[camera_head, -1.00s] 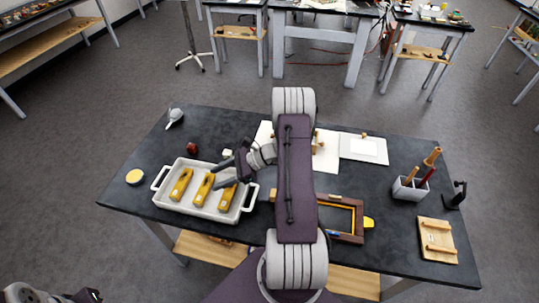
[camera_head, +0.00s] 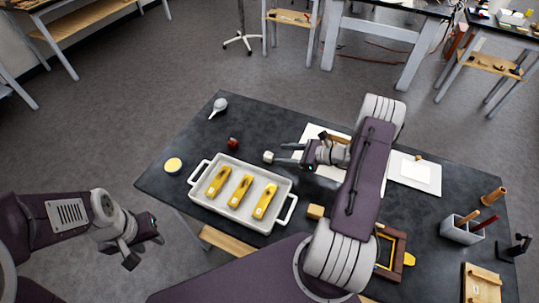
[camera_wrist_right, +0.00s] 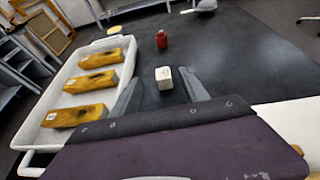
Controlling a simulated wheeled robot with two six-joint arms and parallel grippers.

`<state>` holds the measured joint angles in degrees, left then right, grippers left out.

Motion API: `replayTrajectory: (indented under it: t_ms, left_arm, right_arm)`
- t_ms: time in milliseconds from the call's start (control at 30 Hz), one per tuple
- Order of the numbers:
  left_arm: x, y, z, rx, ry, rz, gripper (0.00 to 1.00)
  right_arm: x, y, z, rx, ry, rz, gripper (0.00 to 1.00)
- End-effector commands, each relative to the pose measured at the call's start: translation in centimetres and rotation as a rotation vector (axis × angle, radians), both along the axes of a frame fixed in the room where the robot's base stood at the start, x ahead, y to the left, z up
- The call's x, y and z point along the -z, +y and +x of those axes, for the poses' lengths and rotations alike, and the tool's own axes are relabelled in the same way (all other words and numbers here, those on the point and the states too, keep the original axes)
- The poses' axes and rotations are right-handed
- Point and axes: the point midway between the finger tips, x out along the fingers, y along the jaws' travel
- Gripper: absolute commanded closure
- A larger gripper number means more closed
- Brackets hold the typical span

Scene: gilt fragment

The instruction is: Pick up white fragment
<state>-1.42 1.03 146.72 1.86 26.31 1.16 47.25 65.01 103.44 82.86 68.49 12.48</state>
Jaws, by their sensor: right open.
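The white fragment (camera_head: 268,157) is a small pale block on the dark table, right of the white tray. In the right wrist view the white fragment (camera_wrist_right: 164,79) stands between the lines of my two fingers. My right gripper (camera_head: 280,154) is open, its fingertips pointing left at the fragment; the open jaws also show in the right wrist view (camera_wrist_right: 162,88). I cannot tell whether the tips are level with it; no grip on it shows. My left gripper (camera_head: 145,249) hangs off the table's front left side, its fingers apart and empty.
The white tray (camera_head: 237,221) holds three gold blocks (camera_head: 240,190). Bare table surrounds the fragment.

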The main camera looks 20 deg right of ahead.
Motion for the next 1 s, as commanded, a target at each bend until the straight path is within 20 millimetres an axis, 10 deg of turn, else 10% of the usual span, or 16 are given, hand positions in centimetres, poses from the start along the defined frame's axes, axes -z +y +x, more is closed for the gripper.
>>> replayTrajectory:
  t_ms: [667,867,1000]
  left_arm:
    - [-1.5,0.0,0.0,0.000,0.000,0.000,0.64]
    - [-1.5,0.0,0.0,0.000,0.000,0.000,0.64]
    - [-1.5,0.0,0.0,0.000,0.000,0.000,0.64]
  right_arm:
    - [2.1,3.5,3.5,0.001,0.000,-0.002,0.47]
    - [2.1,3.5,3.5,0.001,0.000,0.000,1.00]
    - [2.1,3.5,3.5,0.001,-0.001,-0.001,1.00]
